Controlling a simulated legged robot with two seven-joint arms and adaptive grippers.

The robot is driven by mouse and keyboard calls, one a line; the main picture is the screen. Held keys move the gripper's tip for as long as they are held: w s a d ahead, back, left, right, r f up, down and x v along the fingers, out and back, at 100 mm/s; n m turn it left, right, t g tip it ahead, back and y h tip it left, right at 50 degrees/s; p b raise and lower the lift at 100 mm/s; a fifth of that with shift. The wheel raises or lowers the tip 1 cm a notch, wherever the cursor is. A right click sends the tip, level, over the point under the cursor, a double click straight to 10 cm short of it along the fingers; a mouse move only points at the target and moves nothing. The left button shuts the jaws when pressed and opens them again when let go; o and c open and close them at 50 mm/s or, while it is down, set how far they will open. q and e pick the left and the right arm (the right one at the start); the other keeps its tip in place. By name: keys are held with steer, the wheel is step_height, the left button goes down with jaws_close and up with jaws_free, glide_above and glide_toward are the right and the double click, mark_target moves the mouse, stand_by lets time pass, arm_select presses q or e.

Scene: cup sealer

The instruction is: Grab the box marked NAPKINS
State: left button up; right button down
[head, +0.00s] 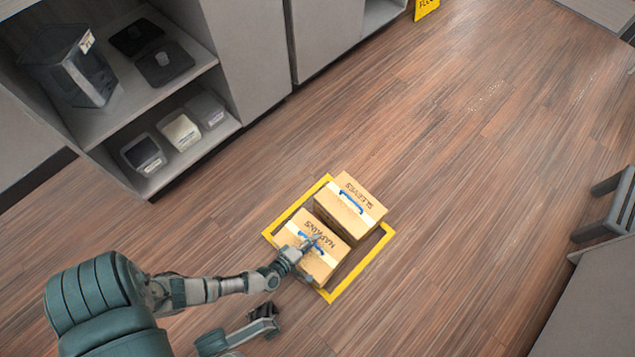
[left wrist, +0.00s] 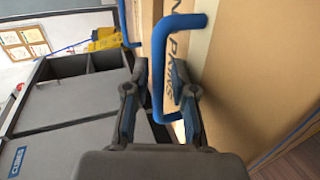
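The cardboard box marked NAPKINS (head: 326,268) sits on the floor inside a yellow taped square. It has a blue handle on top, which shows large in the left wrist view (left wrist: 158,75). My left gripper (head: 308,243) is at this handle and hides part of the box top. In the left wrist view its two fingers (left wrist: 160,85) are apart, one on each side of the handle. My right gripper (head: 266,316) is low in the head view, away from the boxes; its finger opening is unclear.
A second box marked SLEEVES (head: 335,210), also with a blue handle, stands right beside the NAPKINS box. The yellow square (head: 353,275) surrounds both. Shelves with containers (head: 160,95) are at upper left. A grey chair-like object (head: 605,210) is at right. Much wooden floor is clear.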

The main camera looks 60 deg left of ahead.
arm_select(q)
steer(key=shift+r, duration=0.1)
steer(key=c, duration=0.4)
steer(key=shift+a+f, duration=0.2)
steer(key=shift+a, duration=0.1)
jaws_close()
steer(key=shift+s+d, duration=0.1)
